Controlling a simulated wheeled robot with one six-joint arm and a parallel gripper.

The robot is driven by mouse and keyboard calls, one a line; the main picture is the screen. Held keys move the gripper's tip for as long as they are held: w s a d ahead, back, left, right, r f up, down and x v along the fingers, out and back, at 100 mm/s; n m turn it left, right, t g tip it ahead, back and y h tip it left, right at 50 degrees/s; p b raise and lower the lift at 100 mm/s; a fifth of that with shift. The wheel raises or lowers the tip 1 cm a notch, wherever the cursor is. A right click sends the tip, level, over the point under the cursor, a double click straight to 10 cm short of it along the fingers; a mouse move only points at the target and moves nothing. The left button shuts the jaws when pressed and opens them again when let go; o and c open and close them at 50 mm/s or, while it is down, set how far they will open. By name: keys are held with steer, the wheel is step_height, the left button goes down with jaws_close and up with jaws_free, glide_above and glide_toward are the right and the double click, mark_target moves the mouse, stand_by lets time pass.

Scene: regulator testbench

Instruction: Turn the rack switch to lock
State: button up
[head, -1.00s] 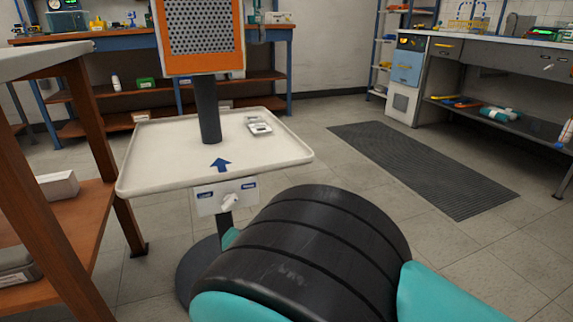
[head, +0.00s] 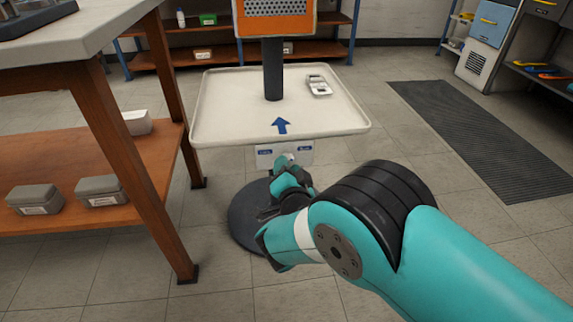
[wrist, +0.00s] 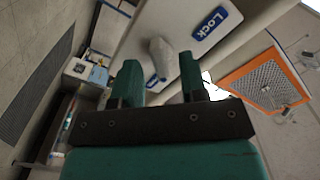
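The rack switch is a pale knob (wrist: 160,56) on a white plate (head: 306,156) under the front edge of the tray stand. In the wrist view a blue "Lock" label (wrist: 210,23) is on the plate to the right of the knob. In the head view the plate has two small blue labels, too small to read, and my gripper (head: 291,176) covers much of its lower part. In the wrist view the two teal fingers of my gripper (wrist: 159,68) are apart, with the knob between and just beyond their tips. I see no clear contact.
The white tray (head: 215,115) overhangs the plate and carries a small device (head: 319,86) and an orange-framed panel (head: 276,17) on a post. A wooden bench (head: 150,200) with grey boxes stands close on the left. Floor to the right is clear, with a dark mat (head: 465,135).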

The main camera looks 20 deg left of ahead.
steer(key=shift+x, duration=0.8)
jaws_close()
